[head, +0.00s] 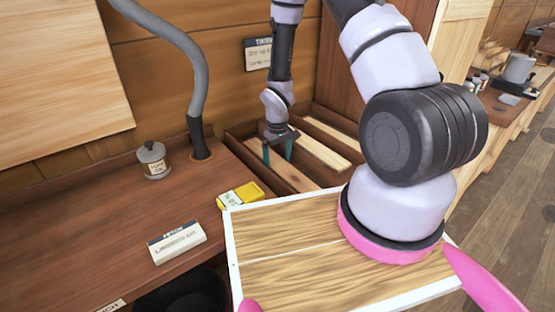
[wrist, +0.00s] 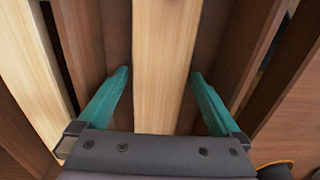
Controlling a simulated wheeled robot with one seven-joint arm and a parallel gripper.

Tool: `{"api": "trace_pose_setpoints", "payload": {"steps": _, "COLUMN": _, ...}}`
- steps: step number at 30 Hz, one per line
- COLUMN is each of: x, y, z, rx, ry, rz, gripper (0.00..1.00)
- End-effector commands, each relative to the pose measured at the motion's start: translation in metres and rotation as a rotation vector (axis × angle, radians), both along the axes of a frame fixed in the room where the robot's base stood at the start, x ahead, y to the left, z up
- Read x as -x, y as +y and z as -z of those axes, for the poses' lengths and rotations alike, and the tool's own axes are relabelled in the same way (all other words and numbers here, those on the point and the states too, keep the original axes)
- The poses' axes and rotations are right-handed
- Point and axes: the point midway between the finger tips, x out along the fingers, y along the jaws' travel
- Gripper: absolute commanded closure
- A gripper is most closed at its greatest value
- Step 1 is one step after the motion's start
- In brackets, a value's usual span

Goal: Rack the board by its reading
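My gripper (head: 278,152) has teal fingers and reaches down into a wooden rack of long bays (head: 235,133) at the back of the bench. In the wrist view my gripper (wrist: 160,75) is open. Another pale board (head: 325,150) lies in the bay to the right in the head view. A yellow meter (head: 240,197) lies on the bench in front of the rack; its reading is too small to tell.
A white-and-dark text card (head: 178,242) and a lidded jar (head: 153,162) stand on the bench (head: 90,215). A grey hose (head: 198,80) rises behind. A sign (head: 258,54) hangs on the wall. A white-rimmed wooden tray (head: 290,262) is in the foreground. The bench's left part is clear.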

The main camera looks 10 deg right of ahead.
Motion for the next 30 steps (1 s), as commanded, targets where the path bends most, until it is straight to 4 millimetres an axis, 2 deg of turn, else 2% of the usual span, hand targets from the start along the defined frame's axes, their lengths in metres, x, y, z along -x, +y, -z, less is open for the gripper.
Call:
{"api": "trace_pose_setpoints", "payload": {"steps": 8, "x": 0.0, "y": 0.0, "z": -0.005, "rx": 0.0, "ry": -0.001, "rz": 0.0, "gripper": 0.0}}
{"api": "trace_pose_setpoints", "payload": {"steps": 11, "x": -0.001, "y": 0.0, "z": -0.018, "rx": -0.001, "ry": -0.003, "rz": 0.001, "gripper": 0.0}}
{"api": "trace_pose_setpoints", "payload": {"steps": 21, "x": -0.001, "y": 0.0, "z": -0.084, "rx": -0.001, "ry": -0.004, "rz": 0.002, "gripper": 0.0}}
{"api": "trace_pose_setpoints", "payload": {"steps": 30, "x": -0.002, "y": -0.002, "z": -0.119, "rx": 0.001, "ry": -0.014, "rz": 0.014, "gripper": 0.0}}
